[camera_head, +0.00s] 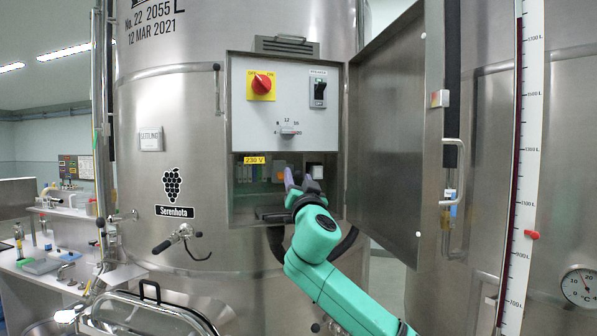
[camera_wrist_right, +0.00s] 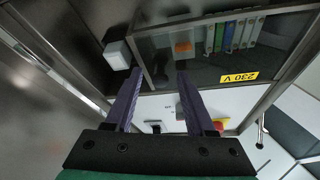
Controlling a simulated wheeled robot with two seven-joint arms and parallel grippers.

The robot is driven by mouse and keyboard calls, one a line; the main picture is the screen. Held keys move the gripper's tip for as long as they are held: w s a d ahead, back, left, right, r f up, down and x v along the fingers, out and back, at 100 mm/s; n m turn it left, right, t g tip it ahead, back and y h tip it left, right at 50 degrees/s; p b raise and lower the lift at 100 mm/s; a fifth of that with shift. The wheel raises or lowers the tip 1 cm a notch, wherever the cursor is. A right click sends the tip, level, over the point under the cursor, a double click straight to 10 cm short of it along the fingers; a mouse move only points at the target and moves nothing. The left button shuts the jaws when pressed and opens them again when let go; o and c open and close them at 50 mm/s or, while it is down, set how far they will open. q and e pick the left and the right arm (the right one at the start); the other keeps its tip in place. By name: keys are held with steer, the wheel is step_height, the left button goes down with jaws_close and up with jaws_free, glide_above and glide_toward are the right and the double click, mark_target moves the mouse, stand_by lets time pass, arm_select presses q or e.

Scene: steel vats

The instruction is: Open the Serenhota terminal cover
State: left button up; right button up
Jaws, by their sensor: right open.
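The Serenhota vat's terminal cover (camera_head: 246,190) is a dark, see-through pane in the lower part of the open cabinet. It carries a yellow 230 V label (camera_head: 255,160). In the right wrist view the cover (camera_wrist_right: 215,72) appears upside down, in front of several coloured terminals (camera_wrist_right: 232,36), and seems closed. My right gripper (camera_head: 303,178) is at the right part of this compartment. In the right wrist view its purple fingers (camera_wrist_right: 160,75) are apart with nothing between them, pointing towards the cover's side edge. Contact cannot be told. My left gripper is not in view.
The cabinet door (camera_head: 390,140) stands swung open on the right, close to my right arm. Above the cover is a white panel (camera_head: 290,105) with a red rotary switch (camera_head: 262,83). A white block (camera_wrist_right: 118,54) sits beside the cover. A side bench (camera_head: 60,265) stands at left.

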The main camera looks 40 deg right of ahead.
jaws_close()
stand_by(1.4)
